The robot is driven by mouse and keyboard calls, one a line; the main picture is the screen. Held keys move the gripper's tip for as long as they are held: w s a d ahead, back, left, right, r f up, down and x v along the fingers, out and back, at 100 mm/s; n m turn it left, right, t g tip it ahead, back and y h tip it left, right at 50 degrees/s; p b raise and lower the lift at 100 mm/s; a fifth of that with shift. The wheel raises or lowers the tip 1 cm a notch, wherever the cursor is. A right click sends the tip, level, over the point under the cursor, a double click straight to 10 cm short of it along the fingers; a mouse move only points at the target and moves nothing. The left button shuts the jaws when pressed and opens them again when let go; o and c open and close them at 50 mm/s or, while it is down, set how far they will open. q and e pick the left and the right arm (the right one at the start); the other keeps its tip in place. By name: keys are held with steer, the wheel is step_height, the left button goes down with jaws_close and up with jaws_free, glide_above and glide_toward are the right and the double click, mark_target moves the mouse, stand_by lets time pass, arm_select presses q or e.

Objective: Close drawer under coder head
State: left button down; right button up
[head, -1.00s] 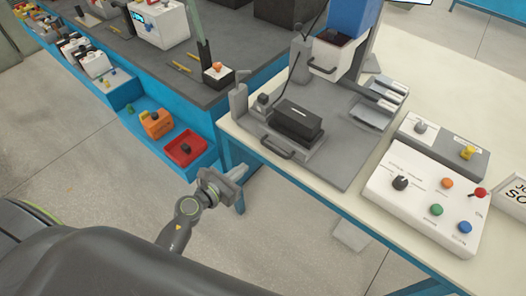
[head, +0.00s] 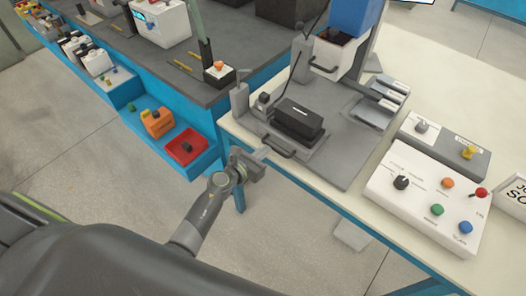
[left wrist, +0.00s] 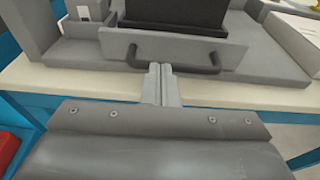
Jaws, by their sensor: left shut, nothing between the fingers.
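A grey drawer with a flat front (left wrist: 175,43) and a dark bar handle (head: 278,149) sits at the near edge of the grey machine base. A black block (head: 297,119) with a small white mark stands in it. My left gripper (head: 263,154) is shut and empty, just in front of the drawer at the handle's left end. In the left wrist view, its fingertips (left wrist: 160,70) point at the drawer front, between the two handle posts. I cannot tell whether they touch it. My right gripper is in neither view.
A white bin with a handle (head: 335,60) is under a blue box (head: 354,16) farther back. A grey post (head: 240,101) stands left of the drawer. A white control box (head: 425,205) is at right. A red tray (head: 186,148) is on the blue shelf at left.

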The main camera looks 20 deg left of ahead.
mark_target(285, 130)
arm_select(q)
steer(key=r+b+x, duration=0.1)
steer(key=x, duration=0.3)
steer(key=b+x, duration=0.1)
steer(key=x, duration=0.3)
steer(key=r+b+x, duration=0.1)
steer(key=x, duration=0.4)
steer(key=shift+w+d+r, duration=0.25)
steer(key=shift+r, duration=0.05)
steer(key=shift+a, duration=0.1)
